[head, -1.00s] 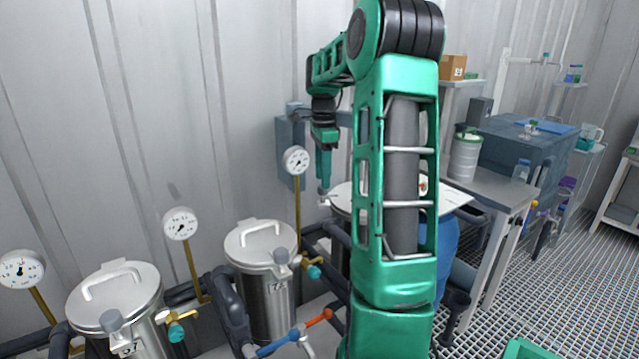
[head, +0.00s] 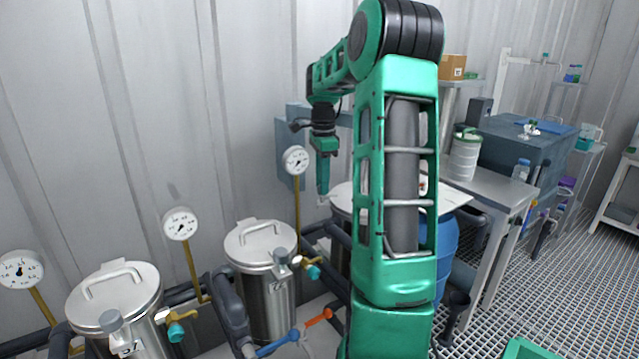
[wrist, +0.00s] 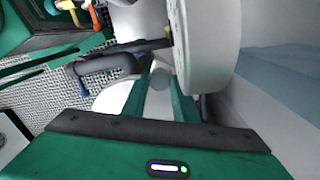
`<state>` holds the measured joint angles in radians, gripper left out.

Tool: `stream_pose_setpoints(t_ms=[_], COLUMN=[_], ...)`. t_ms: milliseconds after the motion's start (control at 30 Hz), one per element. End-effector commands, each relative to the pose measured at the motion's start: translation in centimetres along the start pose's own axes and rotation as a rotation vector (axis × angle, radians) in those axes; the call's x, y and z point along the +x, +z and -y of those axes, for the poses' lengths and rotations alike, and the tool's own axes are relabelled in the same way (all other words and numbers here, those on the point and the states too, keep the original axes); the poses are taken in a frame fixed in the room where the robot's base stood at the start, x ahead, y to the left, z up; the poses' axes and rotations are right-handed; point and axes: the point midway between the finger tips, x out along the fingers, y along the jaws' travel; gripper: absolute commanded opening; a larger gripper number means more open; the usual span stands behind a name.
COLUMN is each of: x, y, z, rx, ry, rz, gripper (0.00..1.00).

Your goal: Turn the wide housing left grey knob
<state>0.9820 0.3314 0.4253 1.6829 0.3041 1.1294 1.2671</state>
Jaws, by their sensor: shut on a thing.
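My gripper (head: 323,198) points down beside the third vessel (head: 340,190), which my upper arm partly hides. In the wrist view, the green fingers (wrist: 158,98) are shut on a small round grey knob (wrist: 158,80). A pale surface shows just beyond it. In the head view the knob is too small and covered to make out clearly. Two steel vessels with handled lids stand to the left, one in the middle (head: 262,262) and one at far left (head: 115,295). Each has a grey knob at its front edge, clear of my gripper.
A white gauge (head: 297,160) on a brass stem stands close left of my gripper and looms large in the wrist view (wrist: 208,45). Dark pipes (head: 228,295) and a blue-and-orange valve handle (head: 295,332) lie lower. A bench (head: 490,190) stands right.

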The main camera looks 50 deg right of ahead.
Motion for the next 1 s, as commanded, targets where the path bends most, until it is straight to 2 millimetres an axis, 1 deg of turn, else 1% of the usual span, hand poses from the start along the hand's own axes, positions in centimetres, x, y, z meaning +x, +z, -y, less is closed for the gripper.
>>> stream_pose_setpoints(t_ms=[167,700,1000], x=[-0.13,-0.19,-0.23], y=[0.06,0.03,0.01], z=[0.18,0.24,0.29], rx=[-0.066,-0.413,-0.507], ry=[-0.006,-0.009,-0.011], rz=[-0.001,-0.003,-0.004], gripper=[0.04,0.04,0.04])
